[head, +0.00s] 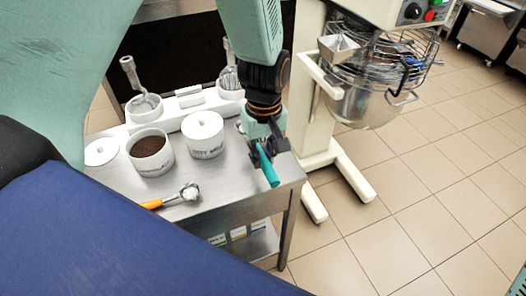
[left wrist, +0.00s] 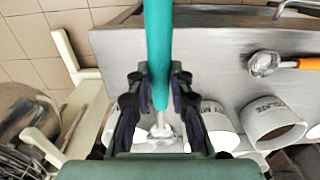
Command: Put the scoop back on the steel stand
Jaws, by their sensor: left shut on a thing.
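My left gripper (head: 264,150) is shut on the teal handle of a scoop (head: 268,168), over the right part of the steel stand (head: 228,182). In the left wrist view the scoop's teal handle (left wrist: 158,55) passes between the fingers (left wrist: 158,95), and its metal head shows just past them. In the head view the gripper hides that head. I cannot tell whether the scoop touches the stand. A second scoop with an orange handle (head: 152,204) lies on the stand's front.
A lidded white tub (head: 205,140) and an open tub of brown powder (head: 150,160) stand left of the gripper. A white holder (head: 172,115) with utensils is behind them. A mixer with a steel bowl (head: 362,105) stands to the right. The stand's front right top is bare.

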